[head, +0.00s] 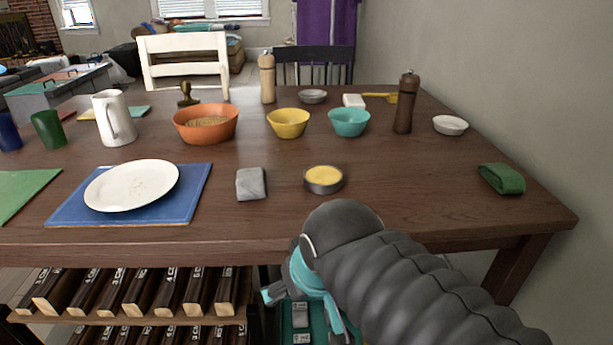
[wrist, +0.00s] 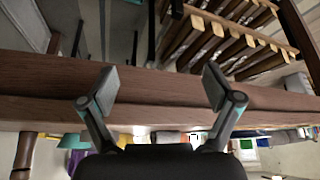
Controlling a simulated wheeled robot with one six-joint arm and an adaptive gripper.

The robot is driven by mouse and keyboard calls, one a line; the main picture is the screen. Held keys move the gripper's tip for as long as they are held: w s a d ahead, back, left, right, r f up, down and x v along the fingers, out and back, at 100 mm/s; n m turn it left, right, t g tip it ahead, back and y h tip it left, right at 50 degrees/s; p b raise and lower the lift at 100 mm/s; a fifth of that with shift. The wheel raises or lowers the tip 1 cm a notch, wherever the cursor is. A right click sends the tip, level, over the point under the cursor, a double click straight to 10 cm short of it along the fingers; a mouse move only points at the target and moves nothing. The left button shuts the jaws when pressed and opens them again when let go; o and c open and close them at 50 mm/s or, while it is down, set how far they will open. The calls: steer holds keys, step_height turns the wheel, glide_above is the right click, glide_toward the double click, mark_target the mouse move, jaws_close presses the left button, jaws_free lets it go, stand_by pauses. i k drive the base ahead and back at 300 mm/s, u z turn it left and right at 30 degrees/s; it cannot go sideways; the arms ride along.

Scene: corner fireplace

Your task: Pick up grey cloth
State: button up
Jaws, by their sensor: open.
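The grey cloth (head: 250,184) is a small folded block lying on the wooden table (head: 400,215) near its front edge, between the blue mat with a white plate and a small tin of yellow stuff. My gripper shows in the wrist view (wrist: 161,85) with its two fingers spread wide and nothing between them. In the head view my arm reaches in from the lower right and ends in front of the table's front edge, lower than the cloth and to its right. The wrist view looks upside down at the table edge; I cannot make out the cloth there.
The tin (head: 323,180) stands right of the cloth, and the plate (head: 132,185) on its blue mat (head: 190,200) lies left. Bowls and a pepper mill (head: 405,103) stand farther back. A green folded cloth (head: 502,178) lies far right.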

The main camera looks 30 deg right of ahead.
mark_target(250, 183)
steer(key=z, duration=2.2)
steer(key=k, duration=0.95)
steer(key=u, duration=2)
